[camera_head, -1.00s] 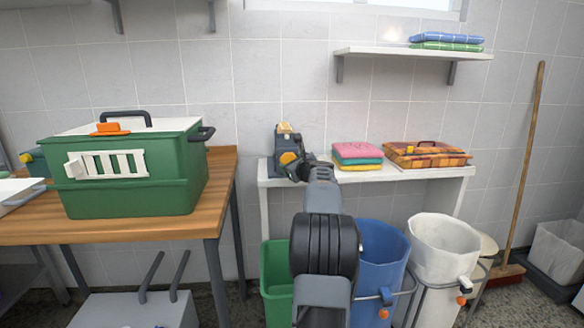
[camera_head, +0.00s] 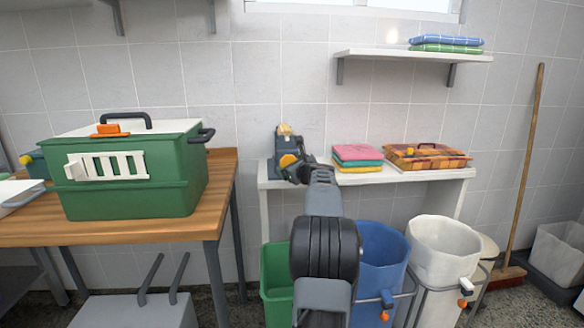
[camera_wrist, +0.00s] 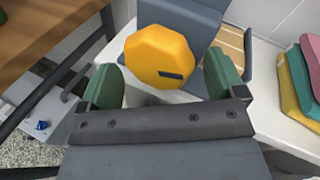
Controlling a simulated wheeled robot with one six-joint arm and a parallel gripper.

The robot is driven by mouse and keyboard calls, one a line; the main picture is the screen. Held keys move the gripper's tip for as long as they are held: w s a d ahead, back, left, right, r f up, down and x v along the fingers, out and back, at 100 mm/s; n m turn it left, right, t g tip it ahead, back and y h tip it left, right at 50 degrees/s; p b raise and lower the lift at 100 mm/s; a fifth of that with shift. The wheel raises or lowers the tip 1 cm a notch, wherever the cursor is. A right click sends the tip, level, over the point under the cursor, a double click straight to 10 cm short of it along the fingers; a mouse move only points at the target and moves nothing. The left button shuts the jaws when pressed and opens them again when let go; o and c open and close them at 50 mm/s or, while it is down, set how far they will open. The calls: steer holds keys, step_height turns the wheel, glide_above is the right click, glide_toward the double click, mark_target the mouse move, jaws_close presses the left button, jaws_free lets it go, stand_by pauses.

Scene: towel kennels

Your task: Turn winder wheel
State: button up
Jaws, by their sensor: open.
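The winder (camera_head: 285,142) is a dark grey unit with yellow parts on the left end of the white wall table. Its yellow-orange wheel (camera_head: 288,160) faces me, partly hidden by my arm. In the wrist view the wheel (camera_wrist: 159,56) is a many-sided knob with a dark slot, set before the grey winder body (camera_wrist: 190,20). My gripper (camera_wrist: 165,85) is open, with a green-padded finger on either side of the wheel. The wheel appears between or just beyond the fingertips; I cannot tell whether either finger touches it. In the head view my gripper (camera_head: 297,170) is at the winder's front.
Folded towels (camera_head: 358,157) and an orange plaid case (camera_head: 427,157) lie right of the winder on the white table (camera_head: 380,177). A green kennel (camera_head: 135,170) stands on the wooden table (camera_head: 222,190) at left. Green (camera_head: 276,275), blue (camera_head: 382,262) and white bins (camera_head: 440,250) stand below.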

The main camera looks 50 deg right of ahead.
steer(key=v, duration=1.3)
steer(key=shift+s, duration=0.4)
steer(key=shift+a, duration=0.15)
steer(key=w+a+r+n+g+y+p, duration=0.25)
steer(key=a+n+p, duration=0.25)
steer(key=a, duration=0.4)
steer(key=w+a+r+n+g+y+p, duration=0.1)
steer(key=a+r+n+y+p, duration=0.15)
steer(key=a+n+p, duration=0.4)
steer(key=w+a+r+n+g+y+p, duration=0.1)
steer(key=a+n+y+p, duration=0.25)
steer(key=a, duration=0.75)
steer(key=s+a+r+n+g+h+p, duration=0.3)
steer(key=s+a+n+g+p, duration=0.4)
steer(key=s+a+n+p, duration=0.7)
steer(key=a+n, duration=0.1)
steer(key=n, duration=0.6)
steer(key=shift+s+a+r, duration=0.15)
steer(key=shift+s+a, duration=0.15)
steer(key=shift+s, duration=0.05)
